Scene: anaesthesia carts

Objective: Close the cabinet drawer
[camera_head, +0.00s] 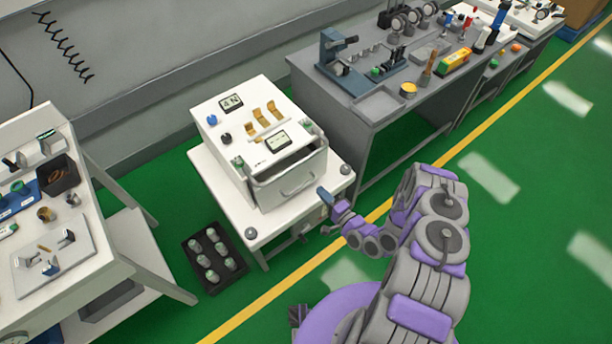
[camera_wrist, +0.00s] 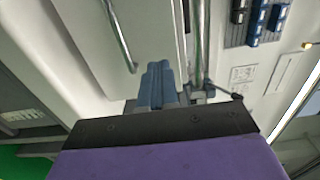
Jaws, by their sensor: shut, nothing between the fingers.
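The white cabinet (camera_head: 225,135) stands on a white table. Its drawer (camera_head: 307,173) is pulled partly out of the front, and a dark gap shows above the drawer's front panel. A curved metal handle (camera_head: 298,187) is on that panel. My gripper (camera_head: 323,192) is shut and empty, just to the right of the drawer front and low by the table's corner. In the wrist view my closed blue-grey fingers (camera_wrist: 157,85) point at a pale panel, between a metal bar (camera_wrist: 119,35) on the left and a metal rod on the right. I cannot tell whether the fingertips touch anything.
The white table (camera_head: 215,180) has dark round knobs at its corners. A black tray (camera_head: 213,257) of several jars lies on the floor. A grey workbench (camera_head: 375,105) with tools stands to the right, a cluttered white bench (camera_head: 90,265) to the left. Green floor is open in front.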

